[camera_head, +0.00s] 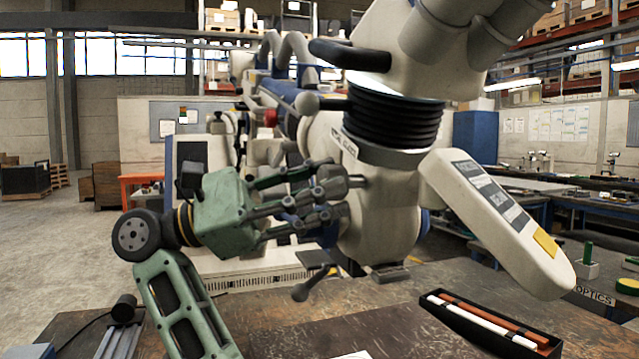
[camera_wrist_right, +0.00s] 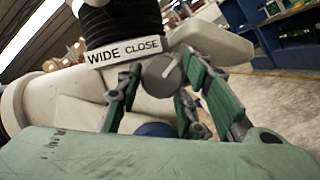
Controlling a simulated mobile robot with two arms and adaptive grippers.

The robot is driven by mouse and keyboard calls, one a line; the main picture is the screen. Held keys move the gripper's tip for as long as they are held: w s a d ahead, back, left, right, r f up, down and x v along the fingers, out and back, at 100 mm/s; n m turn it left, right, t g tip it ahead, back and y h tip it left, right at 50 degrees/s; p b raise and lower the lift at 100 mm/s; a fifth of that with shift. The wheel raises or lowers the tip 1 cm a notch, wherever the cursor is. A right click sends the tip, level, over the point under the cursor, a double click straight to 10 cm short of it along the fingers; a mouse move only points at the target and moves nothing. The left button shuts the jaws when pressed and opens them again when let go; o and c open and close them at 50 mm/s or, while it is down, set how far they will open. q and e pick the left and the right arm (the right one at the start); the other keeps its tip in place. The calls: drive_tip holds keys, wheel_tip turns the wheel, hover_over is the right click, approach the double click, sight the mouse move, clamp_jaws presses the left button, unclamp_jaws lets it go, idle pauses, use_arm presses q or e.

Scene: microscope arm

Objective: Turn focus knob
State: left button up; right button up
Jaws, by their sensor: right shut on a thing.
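The microscope (camera_head: 385,215) is a large cream body with black ribbed bellows and eyepieces at the top. A grey round focus knob (camera_wrist_right: 163,74) sits beside a label reading "WIDE CLOSE" (camera_wrist_right: 123,50) in the right wrist view. In the head view the knob (camera_head: 333,181) is at the body's left side, partly covered by fingers. My right gripper (camera_head: 322,195), green with grey jointed fingers, is shut on the knob; its fingers also show around the knob in the wrist view (camera_wrist_right: 160,95). My left gripper is not in view.
A black case with white and orange rods (camera_head: 490,325) lies on the brown worktable (camera_head: 410,325). A cream arm with a grey panel (camera_head: 500,220) slants down at the right. A small dark lever (camera_head: 312,284) stands below my fingers. Other benches stand behind at right.

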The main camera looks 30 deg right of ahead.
drive_tip(key=shift+r, duration=0.1)
drive_tip(key=shift+c, duration=0.2)
drive_tip(key=o, duration=1.1)
drive_tip(key=shift+w, duration=0.1)
drive_tip(key=v, duration=0.7)
drive_tip(key=shift+w+a, duration=0.2)
drive_tip(key=shift+a, duration=0.05)
drive_tip(key=shift+c, duration=0.5)
